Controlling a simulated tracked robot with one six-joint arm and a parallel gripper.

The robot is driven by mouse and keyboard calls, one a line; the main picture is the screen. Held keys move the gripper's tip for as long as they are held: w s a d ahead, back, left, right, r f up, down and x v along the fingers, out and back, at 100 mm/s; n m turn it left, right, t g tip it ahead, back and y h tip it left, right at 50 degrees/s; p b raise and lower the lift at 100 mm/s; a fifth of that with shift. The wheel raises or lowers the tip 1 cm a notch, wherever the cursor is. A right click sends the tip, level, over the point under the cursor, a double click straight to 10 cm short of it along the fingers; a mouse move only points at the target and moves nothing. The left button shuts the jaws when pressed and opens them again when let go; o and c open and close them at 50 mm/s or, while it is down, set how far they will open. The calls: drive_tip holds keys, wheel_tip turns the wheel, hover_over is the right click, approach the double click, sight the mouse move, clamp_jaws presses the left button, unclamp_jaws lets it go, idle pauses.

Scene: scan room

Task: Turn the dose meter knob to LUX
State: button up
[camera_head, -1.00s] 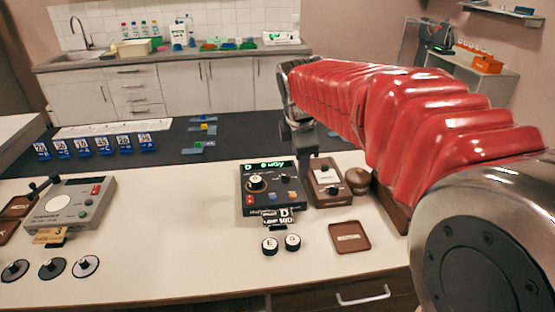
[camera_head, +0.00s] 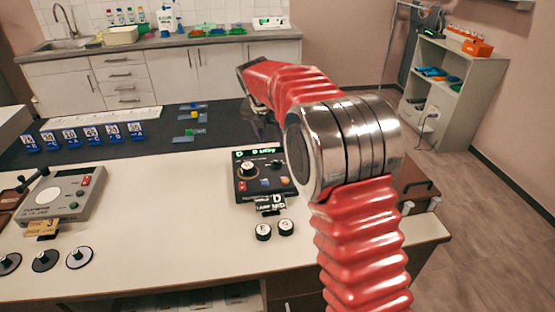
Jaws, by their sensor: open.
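The black meter (camera_head: 246,191) with a green lit display stands on the white bench, left of my arm; I take it as the dose meter. Its black knob (camera_head: 248,169) with a pale cap sits at the upper left of its face. The lettering around the knob is too small to read, so I cannot tell where LUX is. My gripper (camera_head: 258,106) is at the far end of my red-sleeved arm, above the dark mat beyond the meter. It is open, partly hidden by the arm, and apart from the knob.
Two round lettered caps (camera_head: 275,230) lie in front of the meter. A grey device (camera_head: 63,194) and several black discs (camera_head: 45,260) are at the left. Blue number cards (camera_head: 69,137) stand behind. A brown case (camera_head: 415,183) is at the right. The bench between the devices is clear.

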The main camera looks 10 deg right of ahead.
sight(278, 161)
drive_tip(key=shift+f, duration=0.15)
drive_tip(key=x, duration=1.3)
drive_tip(key=shift+w+d+f, duration=0.15)
drive_tip(key=shift+f, duration=0.05)
